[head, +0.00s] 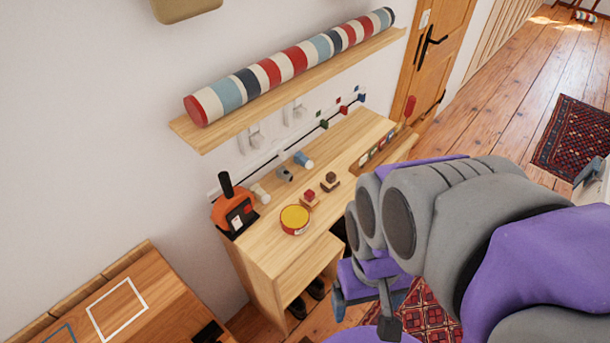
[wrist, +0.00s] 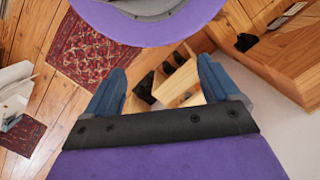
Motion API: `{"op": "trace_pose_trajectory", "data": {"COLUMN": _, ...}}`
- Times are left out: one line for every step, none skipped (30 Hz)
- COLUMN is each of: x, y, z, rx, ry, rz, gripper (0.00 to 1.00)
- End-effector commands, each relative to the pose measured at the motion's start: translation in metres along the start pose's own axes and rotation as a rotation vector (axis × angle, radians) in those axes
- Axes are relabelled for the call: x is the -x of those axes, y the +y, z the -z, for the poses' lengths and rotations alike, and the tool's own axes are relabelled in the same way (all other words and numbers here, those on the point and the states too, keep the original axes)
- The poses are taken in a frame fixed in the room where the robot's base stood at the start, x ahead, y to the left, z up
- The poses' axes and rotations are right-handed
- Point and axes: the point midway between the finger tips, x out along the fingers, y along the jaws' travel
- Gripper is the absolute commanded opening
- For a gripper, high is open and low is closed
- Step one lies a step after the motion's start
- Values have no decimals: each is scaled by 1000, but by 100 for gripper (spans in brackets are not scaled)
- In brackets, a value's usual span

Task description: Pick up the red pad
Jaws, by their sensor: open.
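A small red pad (head: 309,195) sits on a light wooden piece on top of the wooden cabinet (head: 262,245), just behind a yellow round tin (head: 295,220). A similar small brown piece (head: 331,178) stands to its right. The red pad cannot be made out in the wrist view. My gripper (wrist: 162,85) is open and empty, its two blue fingers apart. It points down toward the cabinet's open shelf with dark shoes (wrist: 165,75). In the head view my arm covers the area right of the cabinet, and the gripper is low, beside the cabinet front.
An orange and black device (head: 233,213) and small cylinders (head: 303,160) stand on the cabinet. A shelf (head: 185,128) with a striped roll (head: 290,65) overhangs the back. A wooden desk (head: 150,285) stands at lower left. Open floor (head: 500,95) lies at upper right, with a patterned rug (head: 570,135).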

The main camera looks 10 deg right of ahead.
Motion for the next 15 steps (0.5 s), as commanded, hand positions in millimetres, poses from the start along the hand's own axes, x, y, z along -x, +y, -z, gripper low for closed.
{"op": "trace_pose_trajectory", "data": {"x": 0, "y": 0, "z": 0, "rx": 0, "ry": 0, "rz": 0, "gripper": 89}}
{"op": "trace_pose_trajectory", "data": {"x": 0, "y": 0, "z": 0, "rx": 0, "ry": 0, "rz": 0, "gripper": 89}}
{"op": "trace_pose_trajectory", "data": {"x": 0, "y": 0, "z": 0, "rx": 0, "ry": 0, "rz": 0, "gripper": 89}}
{"op": "trace_pose_trajectory", "data": {"x": 0, "y": 0, "z": 0, "rx": 0, "ry": 0, "rz": 0, "gripper": 89}}
{"op": "trace_pose_trajectory", "data": {"x": 0, "y": 0, "z": 0, "rx": 0, "ry": 0, "rz": 0, "gripper": 89}}
{"op": "trace_pose_trajectory", "data": {"x": 0, "y": 0, "z": 0, "rx": 0, "ry": 0, "rz": 0, "gripper": 89}}
{"op": "trace_pose_trajectory", "data": {"x": 0, "y": 0, "z": 0, "rx": 0, "ry": 0, "rz": 0, "gripper": 89}}
{"op": "trace_pose_trajectory", "data": {"x": 0, "y": 0, "z": 0, "rx": 0, "ry": 0, "rz": 0, "gripper": 89}}
{"op": "trace_pose_trajectory", "data": {"x": 0, "y": 0, "z": 0, "rx": 0, "ry": 0, "rz": 0, "gripper": 88}}
{"op": "trace_pose_trajectory", "data": {"x": 0, "y": 0, "z": 0, "rx": 0, "ry": 0, "rz": 0, "gripper": 85}}
{"op": "trace_pose_trajectory", "data": {"x": 0, "y": 0, "z": 0, "rx": 1, "ry": -1, "rz": 0, "gripper": 82}}
{"op": "trace_pose_trajectory", "data": {"x": 1, "y": 0, "z": 2, "rx": 2, "ry": -1, "rz": 0, "gripper": 78}}
{"op": "trace_pose_trajectory", "data": {"x": 1, "y": 0, "z": 4, "rx": 4, "ry": -1, "rz": 0, "gripper": 75}}
{"op": "trace_pose_trajectory", "data": {"x": 2, "y": 0, "z": 6, "rx": 6, "ry": -1, "rz": 0, "gripper": 73}}
{"op": "trace_pose_trajectory", "data": {"x": 4, "y": 0, "z": 11, "rx": 10, "ry": 0, "rz": 1, "gripper": 69}}
